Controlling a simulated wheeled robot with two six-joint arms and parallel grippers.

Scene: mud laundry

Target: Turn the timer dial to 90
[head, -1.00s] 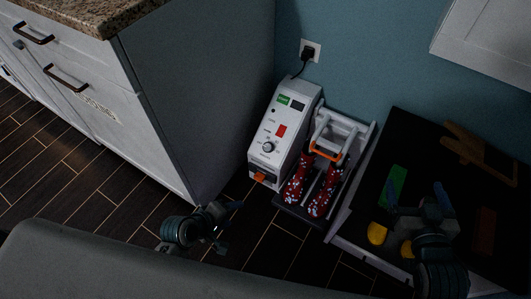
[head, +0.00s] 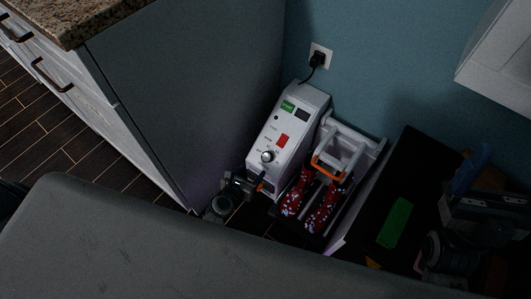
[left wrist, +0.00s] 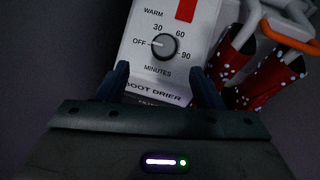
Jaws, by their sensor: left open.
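The timer dial (head: 267,156) is a round knob on the sloped front of a white boot dryer box (head: 290,118). In the left wrist view the dial (left wrist: 164,46) is ringed by OFF, 30, 60 and 90 marks, and its pale pointer line faces left toward OFF. My left gripper (head: 255,184) is at the lower front of the box, below the dial. In the left wrist view its open fingers (left wrist: 160,78) are apart and empty, with the dial just beyond and between them, not touched. My right gripper (head: 468,178) is at the far right, dark and partly hidden.
Red spotted boots (head: 321,208) and a white rack with an orange-edged handle (head: 330,169) stand right of the box. A grey cabinet (head: 190,100) is close on the left. A dark table with a green block (head: 395,223) is at right. A cord runs to the wall outlet (head: 320,56).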

